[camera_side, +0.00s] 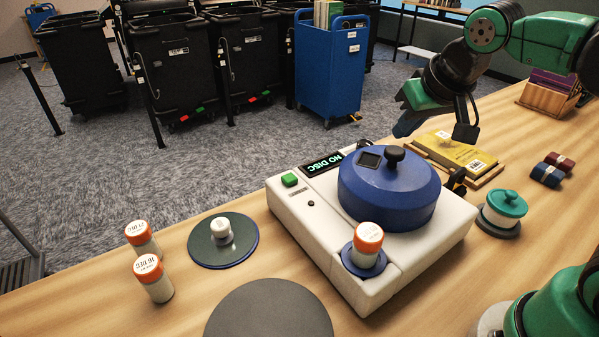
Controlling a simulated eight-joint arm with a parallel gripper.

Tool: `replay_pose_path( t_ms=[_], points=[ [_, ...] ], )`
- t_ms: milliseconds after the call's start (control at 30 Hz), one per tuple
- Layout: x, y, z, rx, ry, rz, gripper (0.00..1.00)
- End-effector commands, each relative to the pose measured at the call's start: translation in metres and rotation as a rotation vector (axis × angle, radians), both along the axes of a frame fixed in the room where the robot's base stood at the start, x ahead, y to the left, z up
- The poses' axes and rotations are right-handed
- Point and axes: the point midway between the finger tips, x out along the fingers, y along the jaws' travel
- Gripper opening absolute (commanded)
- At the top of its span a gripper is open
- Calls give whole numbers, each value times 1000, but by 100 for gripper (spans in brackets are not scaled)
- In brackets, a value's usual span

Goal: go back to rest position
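My gripper (437,128) hangs in the air at the upper right, above and behind the yellow book (454,150). Its two fingertips look apart, with nothing seen between them. It is clear of the white machine (318,237), whose round blue lid (388,195) with a black knob is down. An orange-capped bottle (367,245) stands upright on a blue round pad at the machine's front.
Two orange-capped bottles (153,278) and a dark disc (206,249) with a white knob stand left. A grey round mat (268,312) lies in front. A teal-lidded jar (504,208), rolled cloths (548,174) and a wooden book box (545,98) are right. A blue cart (328,75) stands beyond the table.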

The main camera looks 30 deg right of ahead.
Motion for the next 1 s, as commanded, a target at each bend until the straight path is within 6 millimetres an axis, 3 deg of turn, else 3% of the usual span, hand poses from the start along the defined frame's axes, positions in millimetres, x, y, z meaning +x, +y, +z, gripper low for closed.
replay_pose_path(
  t_ms=[700, 1000],
  points=[
    [0, 0, -22, 0, 0, 0, 0],
    [0, 0, -22, 1, -1, 0, 0]
  ],
)
